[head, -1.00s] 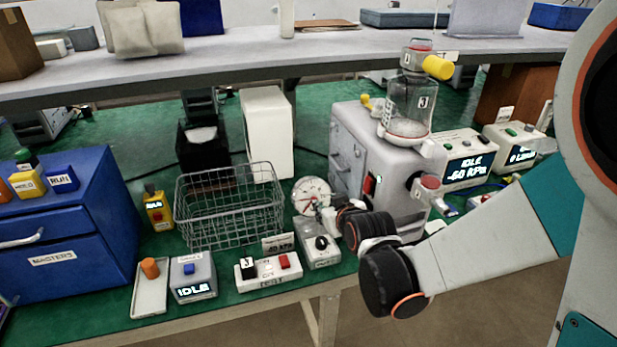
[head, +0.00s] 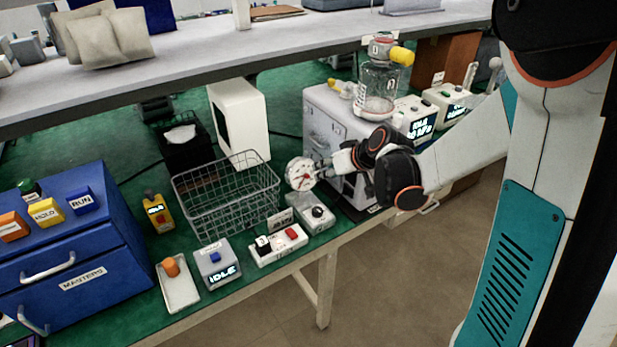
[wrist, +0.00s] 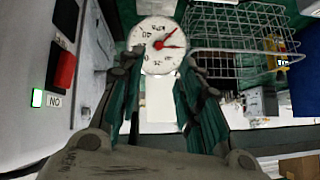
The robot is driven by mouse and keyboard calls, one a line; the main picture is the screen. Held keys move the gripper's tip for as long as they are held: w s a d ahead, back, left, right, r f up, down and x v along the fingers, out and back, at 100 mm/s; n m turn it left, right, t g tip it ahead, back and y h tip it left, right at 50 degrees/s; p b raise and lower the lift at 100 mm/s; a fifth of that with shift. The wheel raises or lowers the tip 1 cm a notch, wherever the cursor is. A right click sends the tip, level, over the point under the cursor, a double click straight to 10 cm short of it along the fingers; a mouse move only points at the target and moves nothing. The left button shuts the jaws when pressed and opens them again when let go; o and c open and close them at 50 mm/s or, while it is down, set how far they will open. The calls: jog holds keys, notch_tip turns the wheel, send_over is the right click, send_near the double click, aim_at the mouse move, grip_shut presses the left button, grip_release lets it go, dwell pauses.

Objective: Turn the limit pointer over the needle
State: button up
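The round white gauge (head: 301,174) stands beside the wire basket in the head view. In the wrist view the gauge (wrist: 146,58) faces me, with red hands on its dial. One red hand points to the upper right and another red mark runs to the right; I cannot tell which is the limit pointer and which the needle. My gripper (wrist: 161,95) is open, with its dark fingers spread below the dial and nothing visible between them. In the head view my gripper (head: 325,170) is just right of the gauge; whether it touches is unclear.
The wire basket (head: 225,197) stands left of the gauge. The grey pump cabinet (head: 325,125), with a glass canister (head: 378,92), stands behind my gripper. A small box with a black knob (head: 312,214) and a white switch strip (head: 279,246) sit in front. The bench's front edge is close.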

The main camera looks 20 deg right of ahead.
aim_at(308, 176)
jog(key=b+x, duration=0.2)
jog(key=x, duration=0.8)
jog(key=shift+d, duration=0.1)
grip_shut()
